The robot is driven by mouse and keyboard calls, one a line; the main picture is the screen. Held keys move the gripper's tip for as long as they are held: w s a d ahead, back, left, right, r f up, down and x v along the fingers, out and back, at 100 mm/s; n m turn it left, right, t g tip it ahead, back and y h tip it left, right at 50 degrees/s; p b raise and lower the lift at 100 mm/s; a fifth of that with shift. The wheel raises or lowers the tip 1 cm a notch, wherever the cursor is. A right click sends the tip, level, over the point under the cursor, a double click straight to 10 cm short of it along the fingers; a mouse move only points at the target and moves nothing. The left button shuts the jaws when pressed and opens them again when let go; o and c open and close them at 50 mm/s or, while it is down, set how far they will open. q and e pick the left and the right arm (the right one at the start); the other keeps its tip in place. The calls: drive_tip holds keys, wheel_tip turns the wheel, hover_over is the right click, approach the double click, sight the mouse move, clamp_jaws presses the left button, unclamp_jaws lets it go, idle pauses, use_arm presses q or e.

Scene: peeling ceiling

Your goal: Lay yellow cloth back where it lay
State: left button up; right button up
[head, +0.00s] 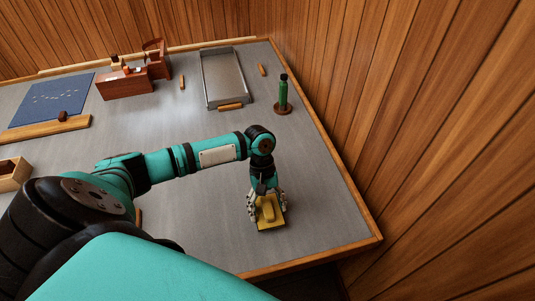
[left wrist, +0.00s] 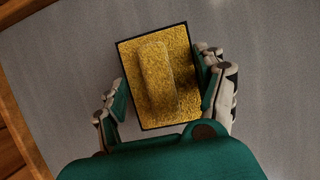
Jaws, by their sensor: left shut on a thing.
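The yellow cloth (head: 268,211) is in my left gripper (head: 267,203), near the front right of the grey table. In the left wrist view the yellow cloth (left wrist: 157,78) shows as a raised, rounded strip on a flat, dark-edged yellow square (left wrist: 185,50). The fingers of my left gripper (left wrist: 160,92) stand on either side of it, shut on the cloth. I cannot tell whether the square is part of the cloth or a mat under it, nor whether it touches the table. My right gripper is not in view.
A metal tray (head: 207,82), a green bottle (head: 283,94) on a round base, a blue mat (head: 50,101) and a reddish wooden box (head: 126,85) stand farther back. A wooden rim (head: 340,165) edges the table (head: 320,210). The surface around the cloth is clear.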

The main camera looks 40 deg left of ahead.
use_arm(q)
drive_tip(key=shift+f, duration=0.75)
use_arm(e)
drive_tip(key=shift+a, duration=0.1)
use_arm(q)
drive_tip(key=o, duration=1.3)
drive_tip(key=shift+f, duration=0.1)
drive_tip(key=shift+c, duration=0.2)
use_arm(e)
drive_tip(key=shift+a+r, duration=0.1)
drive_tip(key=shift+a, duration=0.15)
use_arm(q)
drive_tip(key=v, duration=1)
drive_tip(key=shift+w+a+r+b, duration=0.15)
drive_tip(key=shift+r+b, duration=0.15)
drive_tip(key=shift+w+a+r, duration=0.1)
drive_tip(key=shift+a+r, duration=0.05)
drive_tip(key=shift+r, duration=0.55)
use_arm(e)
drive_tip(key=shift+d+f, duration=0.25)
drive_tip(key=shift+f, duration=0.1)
